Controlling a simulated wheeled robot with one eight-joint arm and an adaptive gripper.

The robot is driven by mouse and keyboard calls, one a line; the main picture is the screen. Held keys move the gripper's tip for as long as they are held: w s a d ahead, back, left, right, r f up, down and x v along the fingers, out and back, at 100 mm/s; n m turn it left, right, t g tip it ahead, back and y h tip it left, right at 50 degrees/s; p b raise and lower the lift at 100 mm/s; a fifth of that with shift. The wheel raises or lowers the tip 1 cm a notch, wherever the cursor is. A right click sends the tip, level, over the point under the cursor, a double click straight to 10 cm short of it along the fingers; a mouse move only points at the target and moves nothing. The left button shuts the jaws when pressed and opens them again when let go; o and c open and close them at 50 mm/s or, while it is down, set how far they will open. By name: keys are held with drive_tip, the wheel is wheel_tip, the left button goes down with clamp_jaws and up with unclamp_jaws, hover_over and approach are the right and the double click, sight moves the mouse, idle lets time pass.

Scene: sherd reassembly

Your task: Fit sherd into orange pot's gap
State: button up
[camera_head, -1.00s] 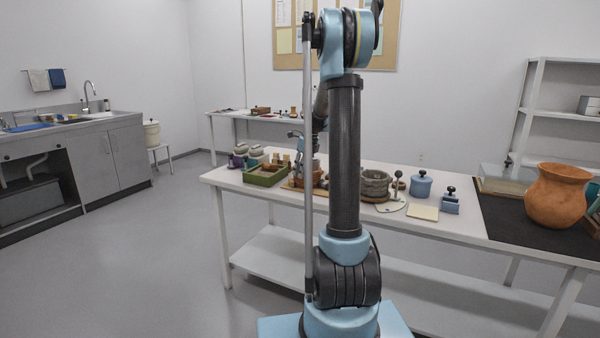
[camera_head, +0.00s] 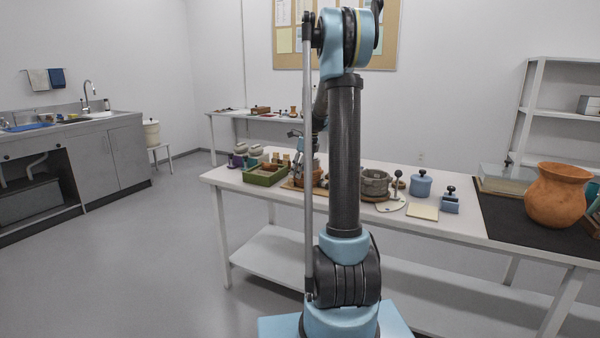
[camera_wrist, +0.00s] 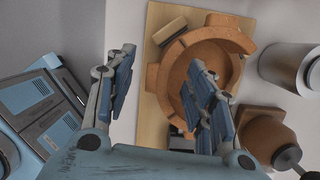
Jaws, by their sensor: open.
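In the wrist view an orange-brown round pot (camera_wrist: 238,42), open at the top, sits on a pale wooden board (camera_wrist: 151,113). My gripper (camera_wrist: 162,60) is open above the board, its blue fingers spread. The right finger covers part of the pot; the left finger is over the table left of the board. Brown blocks stand at the pot's rim, one at the upper left (camera_wrist: 170,31). I cannot tell the gap or pick out a loose sherd.
A grey cylinder (camera_wrist: 287,67) and a brown block with a rounded top (camera_wrist: 266,135) stand right of the board. A blue-grey device (camera_wrist: 40,105) lies at left. In the head view a large orange jar (camera_head: 557,196) and a green tray (camera_head: 263,176) share the table.

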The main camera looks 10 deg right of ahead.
drive_tip(key=v, duration=1.2)
drive_tip(key=s+a+f+n+h, duration=0.1)
drive_tip(key=s+a+f+n, duration=0.1)
drive_tip(key=s+n, duration=0.75)
drive_tip(key=s+a+f+n, duration=0.2)
drive_tip(key=s+n, duration=0.2)
drive_tip(key=s, duration=1.1)
drive_tip(key=s+f+n+h, duration=0.1)
drive_tip(key=s+f+n, duration=1.2)
drive_tip(key=s, duration=0.6)
drive_tip(key=shift+s+f, duration=0.25)
drive_tip(key=shift+f, duration=0.75)
